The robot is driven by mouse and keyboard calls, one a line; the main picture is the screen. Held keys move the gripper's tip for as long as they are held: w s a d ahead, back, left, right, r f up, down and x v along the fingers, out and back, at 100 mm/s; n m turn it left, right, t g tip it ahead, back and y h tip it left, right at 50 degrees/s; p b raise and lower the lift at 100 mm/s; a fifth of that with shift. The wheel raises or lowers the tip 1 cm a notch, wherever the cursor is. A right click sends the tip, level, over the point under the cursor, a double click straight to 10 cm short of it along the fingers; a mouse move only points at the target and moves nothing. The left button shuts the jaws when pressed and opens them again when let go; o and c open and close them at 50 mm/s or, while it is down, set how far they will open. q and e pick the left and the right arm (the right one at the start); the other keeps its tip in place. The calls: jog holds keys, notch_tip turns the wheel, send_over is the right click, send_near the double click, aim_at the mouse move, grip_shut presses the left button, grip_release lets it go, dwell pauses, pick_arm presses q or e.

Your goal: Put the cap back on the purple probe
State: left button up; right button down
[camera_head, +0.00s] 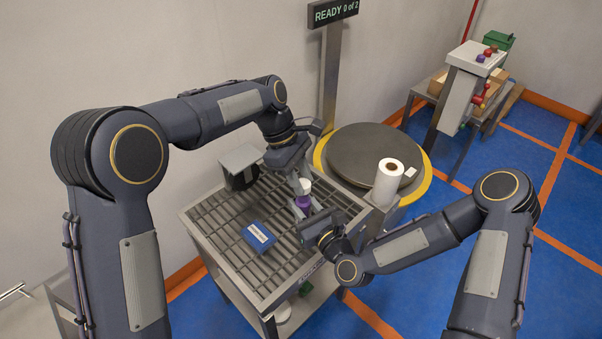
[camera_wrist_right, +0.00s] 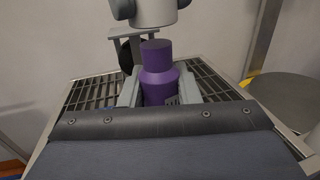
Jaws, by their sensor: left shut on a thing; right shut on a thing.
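The purple probe (camera_head: 303,202) stands upright above the slatted cart top, and it also shows in the right wrist view (camera_wrist_right: 157,77). My right gripper (camera_wrist_right: 156,92) is shut on the probe's wider lower body, one finger on each side. My left gripper (camera_head: 301,185) is shut on a whitish cap (camera_head: 306,185), directly above the probe. The cap also shows at the top edge of the right wrist view (camera_wrist_right: 154,12), with a small gap between its lower rim and the probe's narrower top. The probe's lower end is hidden in the right wrist view.
A blue box (camera_head: 259,236) lies on the slatted cart top (camera_head: 228,219). A grey-topped stand (camera_head: 240,159) is at the cart's back left. A white roll (camera_head: 388,181) stands to the right, beside a round grey platform (camera_head: 369,154). The sign reads "READY 0 of 2" (camera_head: 333,12).

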pick_arm(q)
jog(key=shift+f, duration=0.65)
dwell(0.5)
